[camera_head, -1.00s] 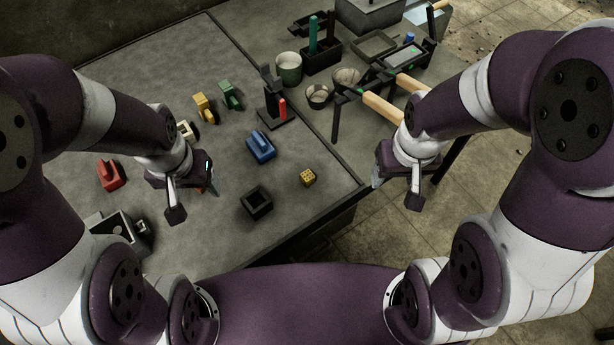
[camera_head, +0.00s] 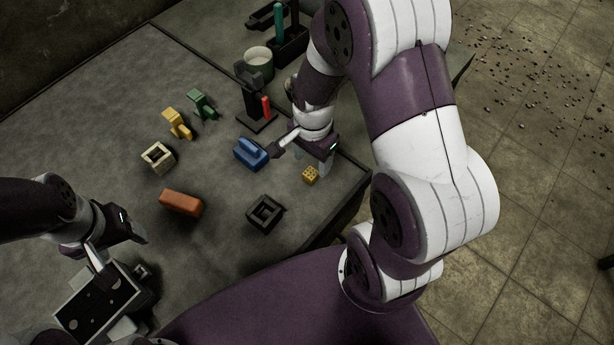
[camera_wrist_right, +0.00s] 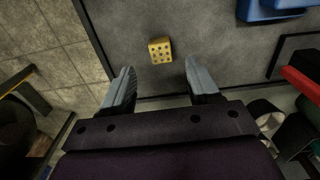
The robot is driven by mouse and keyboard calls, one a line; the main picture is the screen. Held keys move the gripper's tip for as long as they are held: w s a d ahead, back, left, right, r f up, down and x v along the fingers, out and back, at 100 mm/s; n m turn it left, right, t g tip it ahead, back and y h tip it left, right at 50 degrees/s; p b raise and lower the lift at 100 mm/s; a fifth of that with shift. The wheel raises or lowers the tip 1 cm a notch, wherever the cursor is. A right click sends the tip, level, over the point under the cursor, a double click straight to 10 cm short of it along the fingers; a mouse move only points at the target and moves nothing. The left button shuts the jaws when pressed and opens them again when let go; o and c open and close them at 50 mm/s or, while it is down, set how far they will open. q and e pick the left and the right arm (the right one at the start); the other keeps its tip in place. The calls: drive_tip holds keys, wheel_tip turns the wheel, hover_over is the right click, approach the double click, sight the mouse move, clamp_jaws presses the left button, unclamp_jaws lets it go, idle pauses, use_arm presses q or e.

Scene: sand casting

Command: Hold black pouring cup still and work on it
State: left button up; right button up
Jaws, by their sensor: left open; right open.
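A small black square open-topped piece (camera_head: 263,216), which I take for the black pouring cup, stands on the grey table near its front edge in the head view. No gripper touches it. My right gripper (camera_head: 326,166) is open above the table's right edge, up and to the right of the cup. In the right wrist view its two fingers (camera_wrist_right: 160,88) are apart and empty, with a yellow holed cube (camera_wrist_right: 161,50) just beyond them. My left gripper (camera_head: 140,238) is open at the left, well away from the cup.
The yellow cube (camera_head: 310,175) and a blue block (camera_head: 250,153) lie near the right gripper. A red-brown block (camera_head: 181,203), cream frame (camera_head: 157,157), yellow piece (camera_head: 176,123) and green piece (camera_head: 201,104) stand further left. A black stand (camera_head: 254,105) is behind. A dark-topped box (camera_head: 98,300) sits front left.

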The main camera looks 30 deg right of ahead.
sight(311, 173)
drive_tip(key=shift+f, duration=0.9)
wheel_tip(311, 173, down, 4)
drive_tip(key=shift+a+f+b, duration=0.15)
drive_tip(key=shift+b, duration=0.95)
drive_tip(key=c, duration=1.1)
